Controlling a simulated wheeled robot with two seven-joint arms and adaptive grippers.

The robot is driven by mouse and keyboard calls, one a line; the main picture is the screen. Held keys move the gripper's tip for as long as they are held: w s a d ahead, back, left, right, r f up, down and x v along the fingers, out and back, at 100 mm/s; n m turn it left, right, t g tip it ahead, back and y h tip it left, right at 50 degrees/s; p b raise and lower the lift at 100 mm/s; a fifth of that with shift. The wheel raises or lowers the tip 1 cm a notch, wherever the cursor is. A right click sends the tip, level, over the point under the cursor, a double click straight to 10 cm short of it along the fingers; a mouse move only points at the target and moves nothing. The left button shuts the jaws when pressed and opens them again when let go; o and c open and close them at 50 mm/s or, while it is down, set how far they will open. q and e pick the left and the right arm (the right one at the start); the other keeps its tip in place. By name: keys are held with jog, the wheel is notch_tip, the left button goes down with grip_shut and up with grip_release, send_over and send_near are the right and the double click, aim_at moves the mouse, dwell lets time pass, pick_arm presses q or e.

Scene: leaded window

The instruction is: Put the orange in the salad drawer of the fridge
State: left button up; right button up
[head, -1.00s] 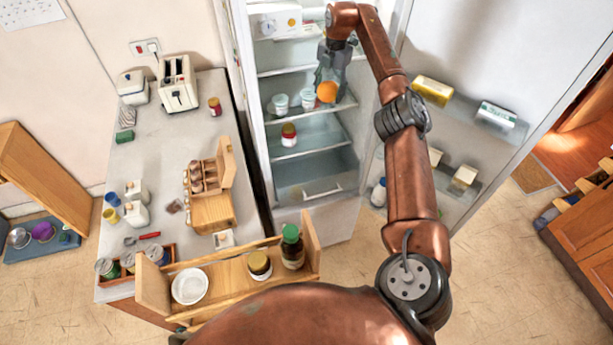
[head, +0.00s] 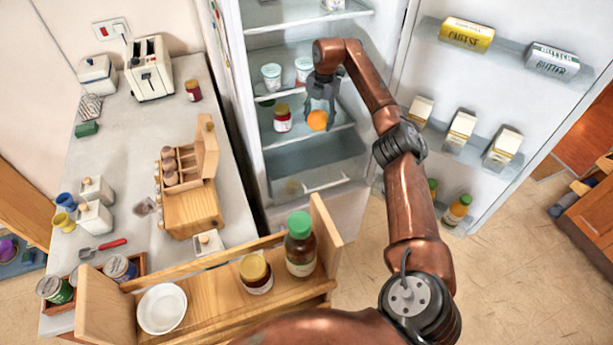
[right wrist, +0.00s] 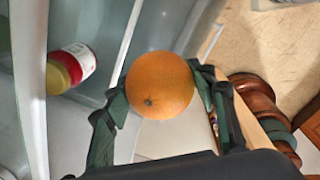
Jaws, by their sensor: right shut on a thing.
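The orange (head: 317,120) is held between the fingers of my right gripper (head: 318,112), in front of the open fridge at the height of the lower shelf. In the right wrist view the orange (right wrist: 160,85) sits between the two dark fingers, which touch its sides. The salad drawer (head: 325,178) is the clear bin at the bottom of the fridge, below the orange. Its front has a pale handle. A round yellowish shape shows faintly inside it. I cannot tell how far the drawer is pulled out. My left gripper is out of view.
White tubs (head: 271,76) stand on the shelf above. The open fridge door (head: 500,110) holds cartons and bottles on the right. A wooden rack (head: 215,280) with bottles stands in front.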

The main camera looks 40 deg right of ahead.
pick_arm(q)
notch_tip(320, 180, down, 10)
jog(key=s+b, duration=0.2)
jog(key=b, duration=0.7)
pick_arm(e)
jog(key=f, duration=0.8)
jog(key=f+b, duration=0.1)
jog(key=f, duration=0.8)
jog(key=f+b, duration=0.1)
jog(key=f, duration=0.7)
jog(key=shift+w+f, duration=0.3)
jog(key=shift+f, duration=0.05)
notch_tip(320, 180, down, 5)
jog(key=shift+d+r+b, duration=0.1)
jog(key=shift+r+b, duration=0.05)
jog(key=shift+b, duration=0.55)
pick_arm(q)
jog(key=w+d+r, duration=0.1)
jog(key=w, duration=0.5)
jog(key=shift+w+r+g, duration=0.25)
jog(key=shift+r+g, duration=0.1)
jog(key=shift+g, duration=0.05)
pick_arm(e)
jog(key=shift+r, duration=0.1)
